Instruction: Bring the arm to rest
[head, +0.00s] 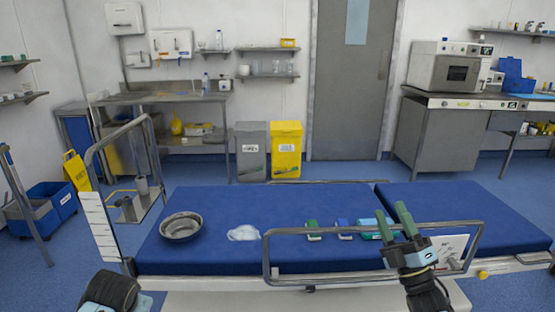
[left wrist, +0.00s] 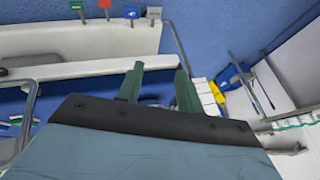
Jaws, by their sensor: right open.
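My right gripper (head: 395,222) is at the lower right of the head view. Its two green fingers point up and stand apart, with nothing between them. It appears in front of the bed's near rail. My left gripper (left wrist: 158,84) shows in the left wrist view, its green fingers apart and no object seen between them. In the head view only a dark part of my left arm (head: 110,291) shows at the bottom left; its fingers are out of that picture.
The blue operating table (head: 290,200) lies ahead, with a metal side rail (head: 375,230) along its near edge. A metal bowl (head: 181,226), white gauze (head: 243,233) and small green and blue items (head: 313,231) lie on it. Bins (head: 286,150) stand behind.

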